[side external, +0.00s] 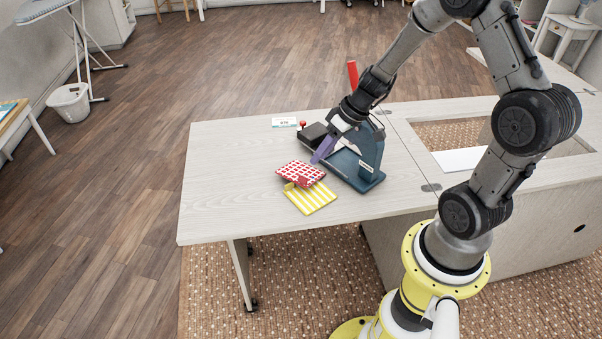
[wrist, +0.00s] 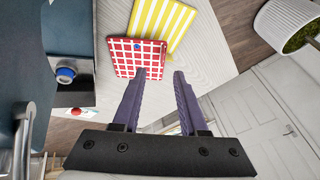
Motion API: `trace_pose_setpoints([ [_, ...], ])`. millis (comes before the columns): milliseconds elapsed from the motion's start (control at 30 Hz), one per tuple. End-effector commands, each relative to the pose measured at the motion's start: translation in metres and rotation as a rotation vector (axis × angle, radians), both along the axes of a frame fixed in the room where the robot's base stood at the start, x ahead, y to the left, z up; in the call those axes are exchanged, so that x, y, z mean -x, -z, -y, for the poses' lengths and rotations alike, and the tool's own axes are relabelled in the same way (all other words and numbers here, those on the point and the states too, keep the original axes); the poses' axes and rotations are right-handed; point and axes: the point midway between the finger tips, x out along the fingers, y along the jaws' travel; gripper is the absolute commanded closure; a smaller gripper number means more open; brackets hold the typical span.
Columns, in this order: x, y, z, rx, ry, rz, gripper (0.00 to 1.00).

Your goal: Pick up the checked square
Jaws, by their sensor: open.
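The checked square (side external: 300,174) is red and white and lies on the table, partly over a yellow and white striped square (side external: 311,197). In the wrist view the checked square (wrist: 128,57) is just beyond my fingertips, with a small blue spot near its upper edge. The striped square (wrist: 160,25) shows behind it there. My gripper (wrist: 157,75) has two purple fingers spread apart with nothing between them. In the side view my gripper (side external: 319,158) is at the back right edge of the checked square. Whether a finger touches it cannot be told.
A dark blue machine (side external: 368,163) stands close to the right of the squares. The table (side external: 225,190) is clear on the left.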

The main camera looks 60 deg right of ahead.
Motion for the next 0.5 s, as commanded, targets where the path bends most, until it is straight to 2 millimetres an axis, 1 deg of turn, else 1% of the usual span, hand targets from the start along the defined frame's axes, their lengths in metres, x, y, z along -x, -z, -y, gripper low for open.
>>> trace_pose_setpoints([
  [33,-0.003,0.008,-0.003,-0.001,-0.001,-0.002,0.57],
  [100,-0.007,0.016,-0.005,-0.002,-0.001,-0.001,0.57],
  [367,-0.014,0.03,-0.01,-0.001,-0.002,-0.001,0.57],
  [500,-0.022,0.047,-0.018,-0.001,-0.002,-0.002,0.57],
])
